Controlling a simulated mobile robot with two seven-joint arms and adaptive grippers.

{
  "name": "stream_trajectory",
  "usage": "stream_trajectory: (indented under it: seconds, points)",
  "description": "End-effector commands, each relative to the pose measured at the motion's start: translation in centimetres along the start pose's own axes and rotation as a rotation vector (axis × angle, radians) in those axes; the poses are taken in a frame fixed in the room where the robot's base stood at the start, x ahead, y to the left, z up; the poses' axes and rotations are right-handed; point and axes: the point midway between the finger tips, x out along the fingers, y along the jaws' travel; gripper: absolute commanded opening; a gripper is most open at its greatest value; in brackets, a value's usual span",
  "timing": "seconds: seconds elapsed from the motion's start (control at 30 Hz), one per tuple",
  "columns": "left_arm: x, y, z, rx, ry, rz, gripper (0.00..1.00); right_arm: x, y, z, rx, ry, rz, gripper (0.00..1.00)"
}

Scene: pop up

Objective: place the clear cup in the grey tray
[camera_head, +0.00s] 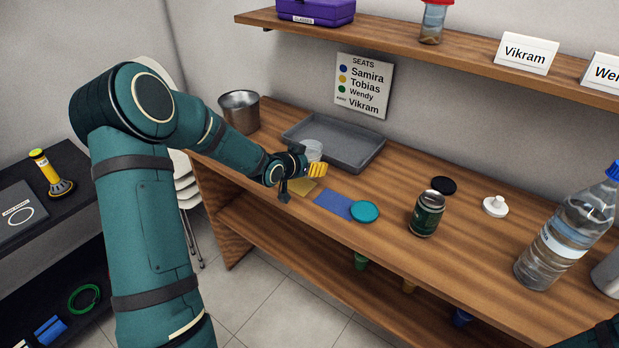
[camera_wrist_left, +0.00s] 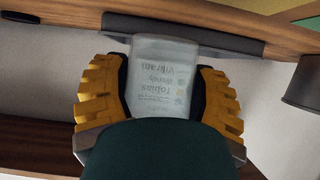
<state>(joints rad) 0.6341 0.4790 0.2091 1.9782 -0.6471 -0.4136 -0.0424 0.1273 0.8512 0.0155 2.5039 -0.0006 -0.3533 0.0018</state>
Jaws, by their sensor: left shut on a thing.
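My left gripper (camera_head: 318,169) is shut on the clear cup (camera_head: 312,149), by the front edge of the grey tray (camera_head: 352,152). In the left wrist view the yellow ridged fingers (camera_wrist_left: 160,100) stand on both sides of the clear cup (camera_wrist_left: 163,65), and the sign's lettering shows through it. The tray's grey wall (camera_wrist_left: 230,42) lies behind the cup there. The tray looks empty in the part that I can see. I cannot tell the exact height of the cup over the tray's rim. My right gripper is out of view.
A metal pot (camera_head: 239,112) stands left of the tray. A shelf (camera_head: 390,37) hangs above.

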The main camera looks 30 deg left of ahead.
Motion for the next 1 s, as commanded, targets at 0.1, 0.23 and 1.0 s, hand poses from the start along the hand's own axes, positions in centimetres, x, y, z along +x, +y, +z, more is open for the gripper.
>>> stream_trajectory:
  seconds: [0.1, 0.23, 1.0]
  points:
    - [0.7, 0.0, 1.3, -0.002, -0.002, 0.001, 0.26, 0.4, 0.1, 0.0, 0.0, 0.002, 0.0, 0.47]
    - [1.7, 0.1, 3.1, -0.001, -0.002, 0.001, 0.26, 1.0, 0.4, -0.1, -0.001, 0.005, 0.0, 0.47]
    - [2.2, 0.0, 4.0, 0.0, 0.0, 0.0, 0.98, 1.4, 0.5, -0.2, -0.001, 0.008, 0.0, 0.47]
